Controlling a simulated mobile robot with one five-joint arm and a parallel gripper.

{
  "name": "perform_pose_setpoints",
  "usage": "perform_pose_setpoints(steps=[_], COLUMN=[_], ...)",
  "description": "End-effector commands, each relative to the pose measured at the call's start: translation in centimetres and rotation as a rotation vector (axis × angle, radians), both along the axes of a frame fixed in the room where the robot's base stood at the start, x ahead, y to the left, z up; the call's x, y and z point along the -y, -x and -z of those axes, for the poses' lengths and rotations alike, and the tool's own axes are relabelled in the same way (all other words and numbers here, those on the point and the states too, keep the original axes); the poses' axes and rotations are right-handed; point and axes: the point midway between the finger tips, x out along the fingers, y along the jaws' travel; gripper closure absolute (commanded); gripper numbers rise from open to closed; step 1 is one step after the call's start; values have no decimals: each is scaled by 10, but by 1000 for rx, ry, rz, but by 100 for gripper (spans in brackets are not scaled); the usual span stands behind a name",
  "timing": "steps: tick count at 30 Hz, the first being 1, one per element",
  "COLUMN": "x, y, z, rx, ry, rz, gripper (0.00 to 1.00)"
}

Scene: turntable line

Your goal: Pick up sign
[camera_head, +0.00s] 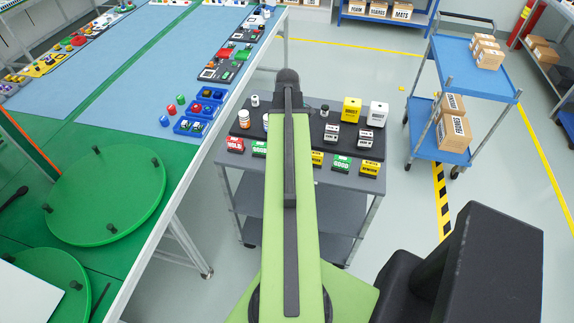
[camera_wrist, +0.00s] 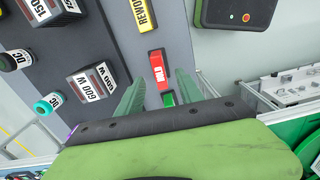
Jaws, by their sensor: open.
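In the head view, small coloured signs stand along the near edge of a dark cart. They include a red sign (camera_head: 235,144), a green sign (camera_head: 342,163) and a yellow sign (camera_head: 371,168). My arm hides the middle of the row. In the wrist view, my gripper (camera_wrist: 160,78) is open, its two pale green fingers apart. A red sign with white lettering (camera_wrist: 158,67) lies ahead, between the finger lines. A green sign (camera_wrist: 168,98) shows partly between the fingers, and a yellow sign (camera_wrist: 144,15) stands farther on. No sign is visibly gripped.
A green-and-blue table (camera_head: 130,85) lies left of the cart. A blue trolley with boxes (camera_head: 470,75) stands right. Floor between cart and trolley is clear.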

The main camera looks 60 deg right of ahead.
Motion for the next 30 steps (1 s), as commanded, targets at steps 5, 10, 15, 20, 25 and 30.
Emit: perform_pose_setpoints(steps=[5, 10, 15, 20, 25, 30], x=[0, 0, 1, 0, 0, 0], y=[0, -1, -2, -3, -3, -3], z=[16, 23, 52, 70, 66, 66], rx=[0, 0, 0, 0, 1, 0], ry=[0, 0, 0, 1, 1, 1], rz=[0, -1, -1, -1, -1, -2], gripper=[56, 56, 56, 56, 56, 73])
